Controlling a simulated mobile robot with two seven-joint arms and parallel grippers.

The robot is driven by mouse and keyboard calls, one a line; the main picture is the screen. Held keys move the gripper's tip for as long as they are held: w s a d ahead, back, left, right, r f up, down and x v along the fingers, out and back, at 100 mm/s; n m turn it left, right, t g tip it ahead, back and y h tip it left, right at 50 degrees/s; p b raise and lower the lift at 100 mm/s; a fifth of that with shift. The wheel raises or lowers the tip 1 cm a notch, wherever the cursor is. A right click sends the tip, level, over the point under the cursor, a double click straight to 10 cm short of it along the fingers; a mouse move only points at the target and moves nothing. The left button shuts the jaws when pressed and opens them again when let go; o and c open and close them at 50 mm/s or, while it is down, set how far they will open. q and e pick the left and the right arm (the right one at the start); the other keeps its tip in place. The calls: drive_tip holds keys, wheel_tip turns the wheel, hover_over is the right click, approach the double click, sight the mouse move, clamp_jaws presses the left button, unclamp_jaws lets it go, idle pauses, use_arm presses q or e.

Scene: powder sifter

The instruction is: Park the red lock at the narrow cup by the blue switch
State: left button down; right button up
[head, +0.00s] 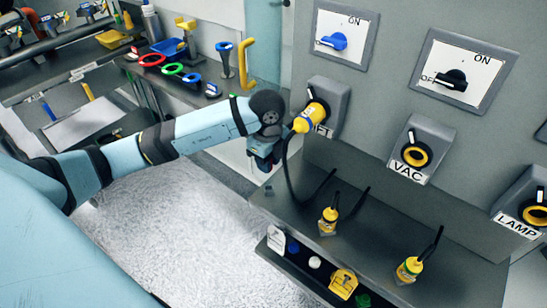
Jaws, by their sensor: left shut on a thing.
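My left gripper (264,152) is beyond the dark wrist, in front of the panel's left edge. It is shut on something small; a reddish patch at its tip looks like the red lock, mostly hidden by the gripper. The blue switch (334,41) is on a white plate high on the grey panel, up and right of the gripper. I cannot make out the narrow cup. My right gripper is not in view.
A yellow plug (311,116) sits at the left socket close to my gripper, its black cable hanging down. Two more yellow plugs (328,220) (410,270) stand on the dark counter (385,225). A black switch (452,79) is further right. A bench (190,92) with coloured rings is at left.

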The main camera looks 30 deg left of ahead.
use_arm(q)
drive_tip(key=shift+f, duration=0.3)
drive_tip(key=shift+f+b, duration=0.3)
drive_tip(key=shift+b, duration=0.1)
wheel_tip(320, 180, down, 3)
drive_tip(key=b, duration=0.2)
drive_tip(key=shift+f+b, duration=0.2)
drive_tip(key=shift+b, duration=0.15)
drive_tip(key=shift+f+b, duration=0.6)
drive_tip(key=shift+f, duration=0.5)
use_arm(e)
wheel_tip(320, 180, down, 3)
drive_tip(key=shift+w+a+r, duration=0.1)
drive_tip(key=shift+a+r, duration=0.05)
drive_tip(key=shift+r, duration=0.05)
use_arm(q)
drive_tip(key=shift+d+p, duration=0.1)
drive_tip(key=shift+p, duration=0.25)
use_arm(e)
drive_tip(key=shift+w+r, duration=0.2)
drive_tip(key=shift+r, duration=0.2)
use_arm(q)
drive_tip(key=shift+f+b, duration=0.35)
drive_tip(key=shift+f, duration=0.3)
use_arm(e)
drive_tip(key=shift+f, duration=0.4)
